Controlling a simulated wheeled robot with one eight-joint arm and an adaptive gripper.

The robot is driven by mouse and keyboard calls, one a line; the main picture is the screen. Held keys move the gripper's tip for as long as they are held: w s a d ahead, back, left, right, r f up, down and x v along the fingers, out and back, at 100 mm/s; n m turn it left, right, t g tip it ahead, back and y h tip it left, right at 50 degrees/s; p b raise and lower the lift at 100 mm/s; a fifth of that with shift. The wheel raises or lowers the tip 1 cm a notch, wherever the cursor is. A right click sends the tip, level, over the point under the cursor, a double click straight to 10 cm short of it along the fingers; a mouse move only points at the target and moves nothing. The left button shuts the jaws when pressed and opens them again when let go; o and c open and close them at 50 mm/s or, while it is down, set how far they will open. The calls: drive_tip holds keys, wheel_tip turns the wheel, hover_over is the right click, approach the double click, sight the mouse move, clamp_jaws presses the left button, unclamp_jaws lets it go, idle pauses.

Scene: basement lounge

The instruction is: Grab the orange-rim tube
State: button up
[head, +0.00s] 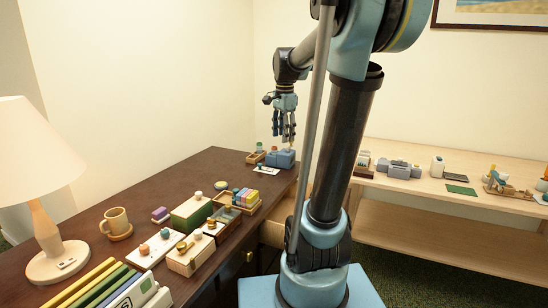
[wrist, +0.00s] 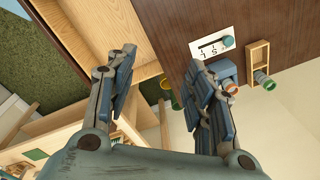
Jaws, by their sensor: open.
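My gripper (head: 284,136) hangs fingers-down above the far end of the dark desk. In the wrist view its two fingers stand apart with nothing between them, so my gripper (wrist: 163,72) is open and empty. A small tube with an orange rim (wrist: 231,87) shows just right of the right finger, by a blue-grey block (wrist: 224,70); the finger partly hides them. In the head view the block (head: 281,158) sits below my gripper, with a small orange spot (head: 291,148) at its top. I cannot tell how the tube is seated.
Beside the block are a wooden holder (head: 254,158) with a green-topped tube (head: 259,146) and a white labelled card (head: 266,170). Boxes, a mug (head: 116,222) and a lamp (head: 45,235) crowd the near desk. A light wood shelf (head: 450,195) stands at right.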

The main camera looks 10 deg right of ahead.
drive_tip(key=w+r+m, duration=0.3)
drive_tip(key=w+m, duration=0.2)
drive_tip(key=w, duration=0.7)
drive_tip(key=m+g, duration=0.1)
drive_tip(key=m, duration=0.5)
approach(274, 147)
wheel_tip(274, 147, down, 5)
drive_tip(key=shift+a+f, duration=0.1)
drive_tip(key=shift+a, duration=0.05)
drive_tip(key=shift+d+f, duration=0.15)
drive_tip(key=shift+f, duration=1.15)
drive_tip(key=shift+d+f, duration=0.1)
drive_tip(key=shift+f, duration=1.2)
drive_tip(key=c, duration=1)
